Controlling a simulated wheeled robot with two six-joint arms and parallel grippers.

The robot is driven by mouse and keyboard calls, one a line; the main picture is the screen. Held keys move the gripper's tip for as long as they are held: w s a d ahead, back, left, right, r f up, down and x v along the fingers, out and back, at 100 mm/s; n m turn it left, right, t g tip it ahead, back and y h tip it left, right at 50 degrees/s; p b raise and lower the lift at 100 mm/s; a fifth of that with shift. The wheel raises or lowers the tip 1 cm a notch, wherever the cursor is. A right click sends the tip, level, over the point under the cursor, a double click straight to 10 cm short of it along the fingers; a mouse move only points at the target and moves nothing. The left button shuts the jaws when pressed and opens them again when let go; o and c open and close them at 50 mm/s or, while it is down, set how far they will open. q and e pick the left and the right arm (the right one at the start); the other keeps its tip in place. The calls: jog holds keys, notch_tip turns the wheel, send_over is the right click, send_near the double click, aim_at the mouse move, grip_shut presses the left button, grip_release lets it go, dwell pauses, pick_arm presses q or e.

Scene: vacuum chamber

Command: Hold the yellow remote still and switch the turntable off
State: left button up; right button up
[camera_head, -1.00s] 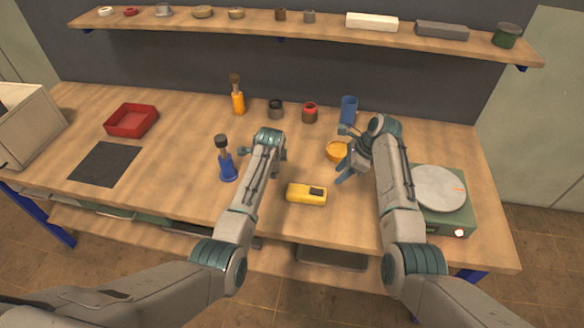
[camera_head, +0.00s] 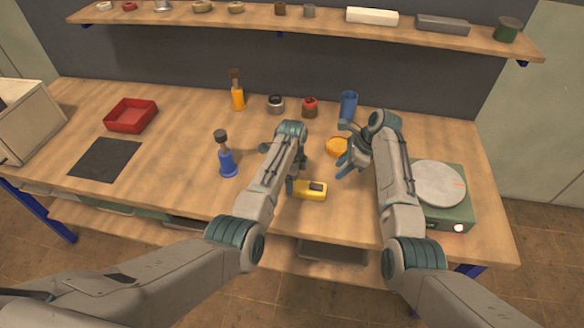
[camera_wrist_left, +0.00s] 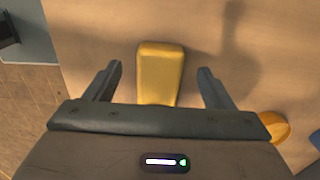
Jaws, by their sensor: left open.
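The yellow remote (camera_head: 315,192) lies on the workbench near its front edge, its left end partly hidden by my left gripper (camera_head: 290,180). In the left wrist view the remote (camera_wrist_left: 160,75) lies between the two spread fingers of my left gripper (camera_wrist_left: 161,70), with a gap on each side. The left gripper is open. The turntable (camera_head: 440,184), a pale disc on a green base with a lit red-white button (camera_head: 459,228), stands at the bench's right end. My right gripper (camera_head: 346,148) appears open and empty, left of the turntable.
An orange bowl (camera_head: 335,147) and a blue cup (camera_head: 348,106) are close to the right gripper. A blue-based bottle (camera_head: 227,158) stands left of my left arm. A red tray (camera_head: 131,115) and dark mat (camera_head: 105,159) lie left.

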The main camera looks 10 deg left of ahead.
pick_arm(q)
jog(key=shift+f, duration=1.95)
